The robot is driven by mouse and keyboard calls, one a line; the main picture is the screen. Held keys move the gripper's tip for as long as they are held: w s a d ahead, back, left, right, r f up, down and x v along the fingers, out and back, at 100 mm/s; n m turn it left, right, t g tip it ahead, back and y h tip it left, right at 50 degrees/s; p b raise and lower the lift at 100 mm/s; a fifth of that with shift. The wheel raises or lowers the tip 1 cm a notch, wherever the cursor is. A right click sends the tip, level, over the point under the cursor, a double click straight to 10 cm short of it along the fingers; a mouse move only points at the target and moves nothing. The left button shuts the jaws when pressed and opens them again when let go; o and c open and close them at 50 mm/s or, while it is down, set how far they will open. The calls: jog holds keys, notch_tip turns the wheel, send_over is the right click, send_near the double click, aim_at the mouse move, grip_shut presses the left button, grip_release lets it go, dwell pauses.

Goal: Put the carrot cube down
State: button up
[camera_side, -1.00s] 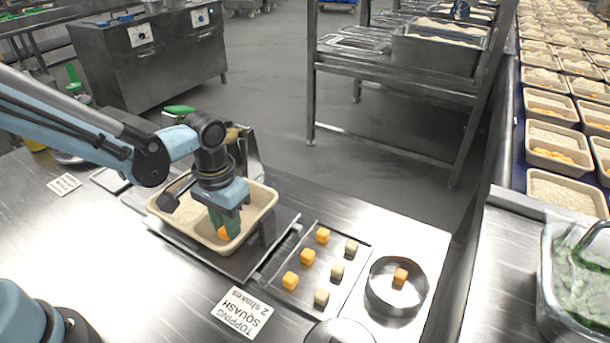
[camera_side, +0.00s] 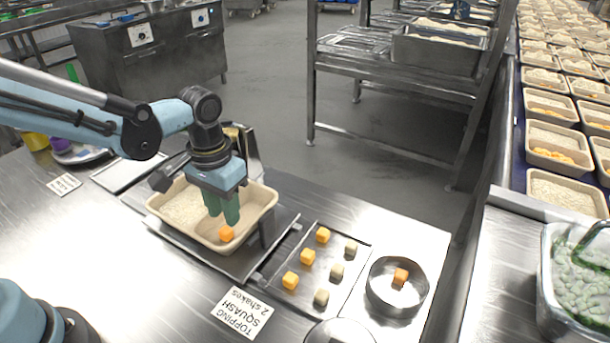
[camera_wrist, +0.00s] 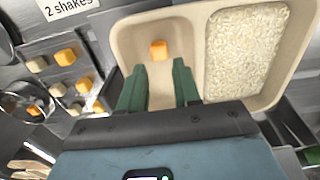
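An orange carrot cube (camera_side: 226,233) lies on the floor of the empty compartment of the beige two-part tray (camera_side: 263,201). The wrist view shows the cube (camera_wrist: 158,50) near that compartment's outer end wall, with white rice (camera_wrist: 245,48) in the other compartment. My gripper (camera_side: 224,217) is above the same compartment, its green fingers pointing down. In the wrist view the fingers of my gripper (camera_wrist: 160,84) are spread apart with nothing between them. The cube lies beyond the fingertips, apart from them.
A metal plate (camera_side: 318,281) with several orange and pale cubes is to the right of the tray. A round metal ring (camera_side: 371,299) stands beside it with an orange cube inside. A topping label (camera_side: 242,313) lies in front.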

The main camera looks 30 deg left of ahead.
notch_tip(320, 180, up, 8)
jog(key=s+a+t, duration=0.4)
jog(key=a+t, duration=0.3)
jog(key=shift+s+a+f, duration=0.25)
jog(key=shift+s+f, duration=0.1)
